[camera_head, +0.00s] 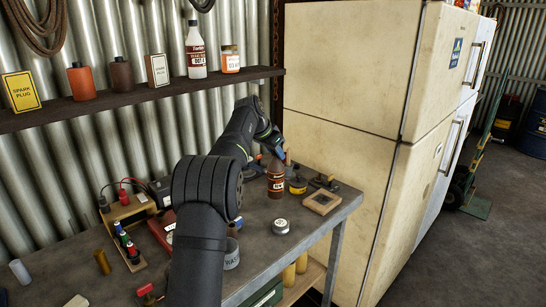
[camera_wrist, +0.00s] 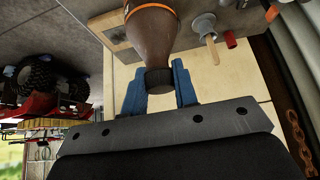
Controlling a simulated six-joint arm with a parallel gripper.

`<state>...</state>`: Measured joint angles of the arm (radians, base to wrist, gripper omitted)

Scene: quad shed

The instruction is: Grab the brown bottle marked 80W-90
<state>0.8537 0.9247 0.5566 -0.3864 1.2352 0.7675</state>
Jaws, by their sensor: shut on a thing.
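The brown bottle (camera_head: 276,180) is upright at the far end of the workbench, with a small label too small to read with certainty. In the wrist view the brown bottle (camera_wrist: 151,36) has a black cap and an orange band. My gripper (camera_head: 274,148) is at the bottle's top, with the blue fingers (camera_wrist: 160,85) on either side of the cap and neck, shut on it. I cannot tell whether its base touches the bench.
A yellow-and-black tin (camera_head: 298,185) and a wooden frame (camera_head: 321,202) stand right of the bottle. A round tin (camera_head: 281,226) lies in front. The cream fridge (camera_head: 350,90) stands close behind. A shelf (camera_head: 130,97) with containers runs above the bench (camera_head: 262,250).

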